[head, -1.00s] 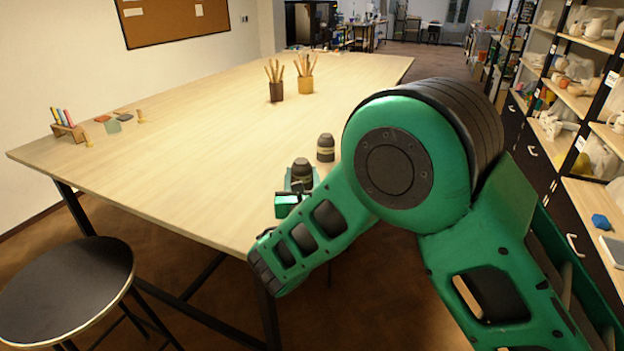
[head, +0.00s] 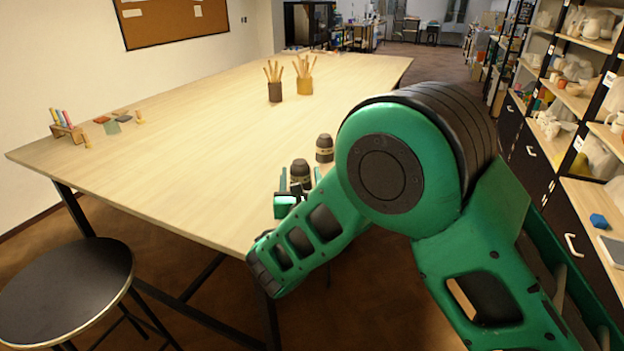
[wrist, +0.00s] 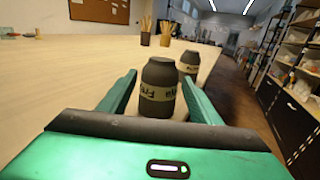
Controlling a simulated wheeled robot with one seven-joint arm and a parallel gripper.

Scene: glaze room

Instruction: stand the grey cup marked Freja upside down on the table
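The dark grey cup with a pale lettered band (wrist: 157,88) stands on the table (wrist: 60,90) between my fingers in the wrist view. Its letters look like part of "Freja", but I cannot tell which way up they run. Its narrower end is on top, and no opening shows there. In the head view the cup (head: 300,170) is near the table's right edge. My gripper (wrist: 158,92) is open around it, with a small gap on each side. My gripper (head: 299,186) is partly hidden in the head view.
A second dark banded cup (head: 324,148) stands just behind; it also shows in the wrist view (wrist: 188,65). Two pots of wooden tools (head: 275,91) (head: 304,85) are farther back. A stool (head: 66,285) stands at the front left. The left and middle of the table are mostly clear.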

